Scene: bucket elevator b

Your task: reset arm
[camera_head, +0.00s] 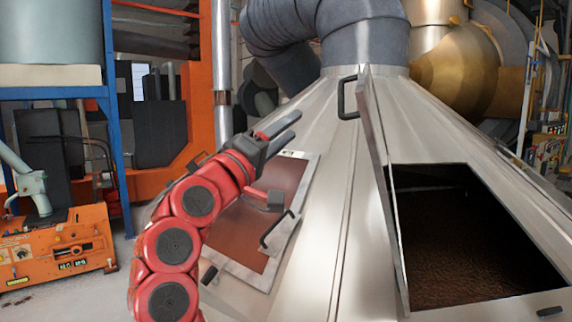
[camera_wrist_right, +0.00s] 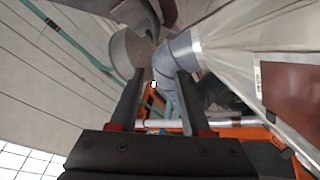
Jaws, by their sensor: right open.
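My right gripper (camera_head: 297,124) is at the end of my red arm, raised above the sloped metal hood on its left side. Its two grey fingers point up and to the right, apart, with nothing between them. The right wrist view shows the same open, empty gripper (camera_wrist_right: 160,74), with a grey duct and other plant parts seen beyond the fingers. My left gripper cannot be made out in the head view.
The metal hood (camera_head: 335,190) carries a brown-paned hatch (camera_head: 285,183) with a black handle, close behind my arm. An open hatch door (camera_head: 384,190) stands up beside a dark opening (camera_head: 465,245) holding brown material. An orange machine (camera_head: 55,250) stands at left.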

